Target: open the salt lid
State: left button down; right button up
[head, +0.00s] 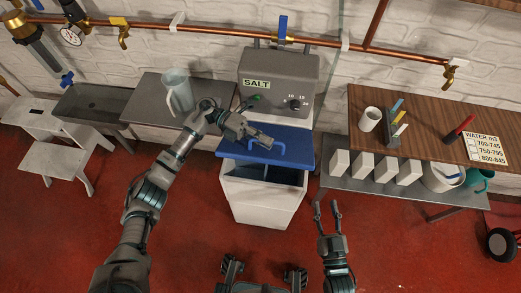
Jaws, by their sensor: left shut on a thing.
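The salt bin is a white box (262,200) below a grey panel labelled SALT (278,75). Its blue lid (292,136) is raised at the front, and the dark inside of the bin shows below it. My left gripper (268,143) is shut on the blue lid handle (283,155) at its left part; the fingertips partly cover the handle. My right gripper (327,208) is open and empty, apart from the bin, low to its right with fingers pointing up in the picture.
A clear jug (179,92) stands on the grey table behind my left arm. On the right, a wooden shelf (430,128) holds a white cup (370,119); several white blocks (363,166) and a white bucket (440,177) stand below. Red floor (400,250) is free in front.

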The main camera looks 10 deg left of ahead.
pick_arm(q)
jog(key=shift+w+d+r+n, duration=0.2)
jog(key=shift+w+r+n, duration=0.3)
jog(key=shift+w+r, duration=0.15)
jog(key=c, duration=1.5)
grip_release()
jog(key=shift+d, duration=0.1)
jog(key=shift+w+d, duration=0.1)
jog(key=shift+d, duration=0.15)
jog(key=v, duration=0.9)
jog(key=shift+w+a+f, duration=0.15)
jog(key=shift+a+f, duration=0.1)
jog(key=shift+a, duration=0.1)
jog(key=shift+w+a, duration=0.55)
jog(key=shift+a, duration=0.25)
jog(key=shift+a, duration=0.15)
